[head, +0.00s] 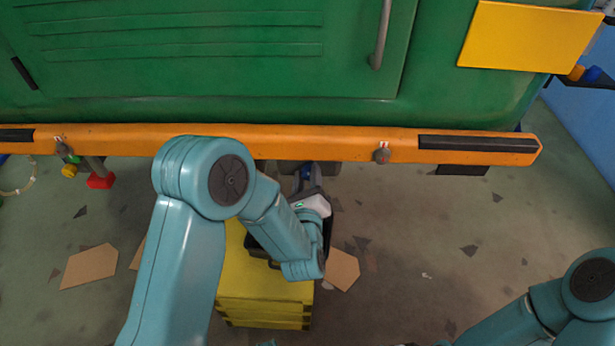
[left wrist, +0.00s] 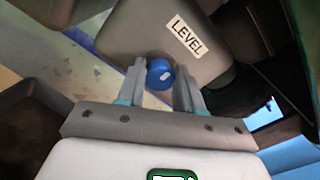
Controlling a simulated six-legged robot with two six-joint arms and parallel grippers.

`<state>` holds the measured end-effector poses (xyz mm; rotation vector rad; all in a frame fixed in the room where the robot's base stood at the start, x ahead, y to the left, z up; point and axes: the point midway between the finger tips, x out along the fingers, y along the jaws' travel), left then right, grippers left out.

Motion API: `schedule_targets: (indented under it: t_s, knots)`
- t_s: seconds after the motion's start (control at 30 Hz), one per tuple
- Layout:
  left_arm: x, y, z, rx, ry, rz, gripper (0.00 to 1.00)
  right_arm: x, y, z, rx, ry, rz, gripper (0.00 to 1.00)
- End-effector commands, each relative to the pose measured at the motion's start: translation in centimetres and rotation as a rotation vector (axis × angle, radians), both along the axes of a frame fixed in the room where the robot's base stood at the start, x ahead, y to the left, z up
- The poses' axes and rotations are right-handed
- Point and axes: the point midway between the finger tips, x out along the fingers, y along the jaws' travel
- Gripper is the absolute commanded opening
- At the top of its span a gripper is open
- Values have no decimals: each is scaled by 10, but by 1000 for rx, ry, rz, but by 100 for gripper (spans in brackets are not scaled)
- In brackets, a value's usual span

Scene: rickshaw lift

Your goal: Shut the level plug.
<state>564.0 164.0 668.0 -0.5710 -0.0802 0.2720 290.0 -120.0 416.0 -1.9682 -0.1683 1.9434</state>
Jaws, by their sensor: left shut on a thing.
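The level plug (left wrist: 160,73) is a blue round knob with a pale mark on it. It sits at the lower edge of a grey housing (left wrist: 140,30) with a white LEVEL label (left wrist: 184,36). In the left wrist view, my left gripper (left wrist: 161,80) has one finger on each side of the plug and is shut on it. In the head view, my left gripper (head: 307,180) reaches under the orange bumper, and the plug is hard to make out there. How far the plug is turned cannot be told. My right gripper is outside the frames; only part of that arm shows at lower right.
A green vehicle body (head: 200,70) with an orange bumper (head: 330,142) hangs above my left gripper. A yellow stepped block (head: 262,290) stands below the left arm. Cardboard pieces (head: 90,267) lie on the floor. The floor (head: 440,230) to the right is mostly clear.

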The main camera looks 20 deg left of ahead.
Motion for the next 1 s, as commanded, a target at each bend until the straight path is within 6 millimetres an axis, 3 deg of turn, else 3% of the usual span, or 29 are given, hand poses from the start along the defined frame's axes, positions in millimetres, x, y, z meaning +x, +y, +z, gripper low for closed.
schedule_targets:
  t_s: [0.3, 0.33, 0.4, 1.0]
  knots:
    - [2, 1, 4, 1, -12, 4, 5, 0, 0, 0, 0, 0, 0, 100]
    - [2, 1, 4, 1, -12, 4, 45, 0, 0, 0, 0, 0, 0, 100]
    - [1, 1, 3, 1, -10, 4, 61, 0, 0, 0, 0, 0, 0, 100]
    - [0, 0, 0, 0, -2, -1, 61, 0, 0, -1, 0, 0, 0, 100]
